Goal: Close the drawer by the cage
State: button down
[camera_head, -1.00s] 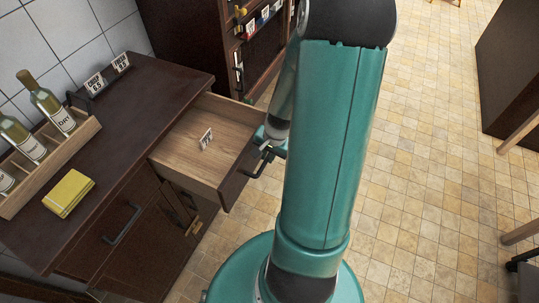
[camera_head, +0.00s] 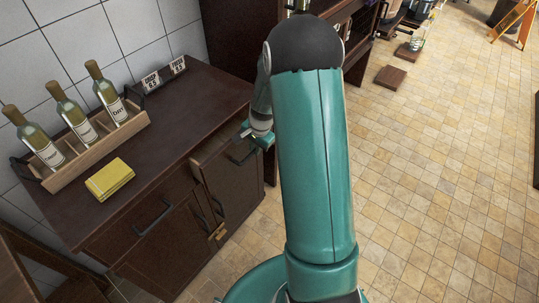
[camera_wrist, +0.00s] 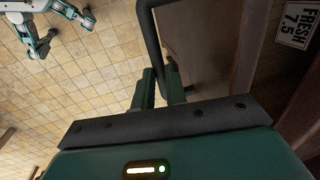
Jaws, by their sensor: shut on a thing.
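The drawer (camera_head: 214,146) is in the dark wooden counter in the head view. It stands open by only a narrow gap, with a thin strip of its pale wood showing. Its black handle (camera_wrist: 151,38) shows in the wrist view and runs down between the green fingers. My gripper (camera_wrist: 160,82) is shut on this handle at the drawer front. In the head view my gripper (camera_head: 259,140) is small and partly hidden by my arm. I cannot make out a cage.
A price card (camera_wrist: 299,22) shows in the wrist view. A dark shelf stands behind. The tiled floor to the right is largely open.

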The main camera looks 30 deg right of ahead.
jog(key=shift+w+a, duration=0.2)
jog(key=shift+w, duration=0.4)
jog(key=shift+w+a, duration=0.2)
jog(key=shift+w, duration=0.35)
jog(key=c, duration=1.4)
grip_release()
jog(key=shift+c, duration=0.2)
jog(key=shift+r, duration=0.1)
notch_tip(320, 180, up, 13)
jog(key=s, duration=0.2)
jog(key=shift+s+d+r, duration=0.2)
jog(key=shift+s+d, duration=0.1)
jog(key=shift+d, duration=0.15)
